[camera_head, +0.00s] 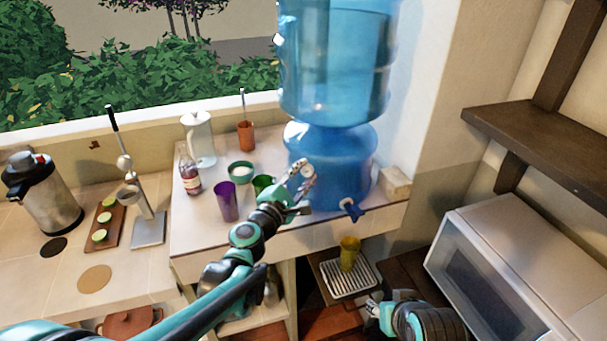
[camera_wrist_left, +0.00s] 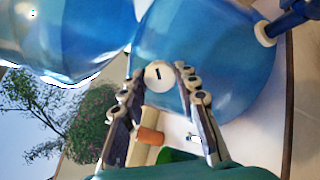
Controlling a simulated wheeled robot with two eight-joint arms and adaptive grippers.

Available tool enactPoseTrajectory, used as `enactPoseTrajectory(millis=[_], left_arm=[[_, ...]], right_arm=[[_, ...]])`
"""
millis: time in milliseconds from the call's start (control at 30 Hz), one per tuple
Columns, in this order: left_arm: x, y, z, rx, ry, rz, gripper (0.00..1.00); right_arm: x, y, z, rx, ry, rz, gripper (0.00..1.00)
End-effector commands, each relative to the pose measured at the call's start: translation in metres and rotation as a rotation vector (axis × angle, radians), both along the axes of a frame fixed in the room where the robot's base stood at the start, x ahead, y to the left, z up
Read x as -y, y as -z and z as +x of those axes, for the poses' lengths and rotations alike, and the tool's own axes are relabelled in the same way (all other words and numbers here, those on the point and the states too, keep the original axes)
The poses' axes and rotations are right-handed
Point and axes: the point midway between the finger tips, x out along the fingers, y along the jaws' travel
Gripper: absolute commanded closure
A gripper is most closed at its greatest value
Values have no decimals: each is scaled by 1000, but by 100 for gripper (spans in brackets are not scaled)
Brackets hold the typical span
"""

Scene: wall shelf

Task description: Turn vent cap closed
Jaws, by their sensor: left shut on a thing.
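The vent cap (camera_wrist_left: 158,75) is a small white disc with a short dark mark on its face, on the blue water dispenser. It sits between the fingertips of my left gripper (camera_wrist_left: 157,73), which is shut on it. In the head view my left gripper (camera_head: 303,176) reaches the front of the dispenser base (camera_head: 345,165), and its fingers partly hide the cap. My right gripper (camera_head: 378,312) is low, near the drip tray; its finger opening is unclear.
A blue tap (camera_head: 351,209) sticks out at the dispenser's lower front. A purple cup (camera_head: 227,201), a green cup (camera_head: 262,184) and a bottle (camera_head: 190,174) stand left of it. A yellow cup (camera_head: 349,254) stands on the drip tray (camera_head: 336,284). A white microwave (camera_head: 500,270) is at right.

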Motion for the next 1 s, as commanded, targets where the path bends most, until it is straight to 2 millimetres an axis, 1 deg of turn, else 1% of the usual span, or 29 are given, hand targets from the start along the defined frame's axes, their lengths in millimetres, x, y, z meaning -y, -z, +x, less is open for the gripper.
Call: enactPoseTrajectory(millis=[200,500,733,1000], left_arm=[[0,0,0,92,1,181,99],[0,0,0,201,1,396,99],[0,1,0,256,1,504,99],[0,1,-1,285,1,560,99]], right_arm=[[0,-1,0,0,0,0,60],[0,-1,0,0,0,0,60],[0,-1,0,0,0,0,60],[0,-1,0,0,0,0,60]])
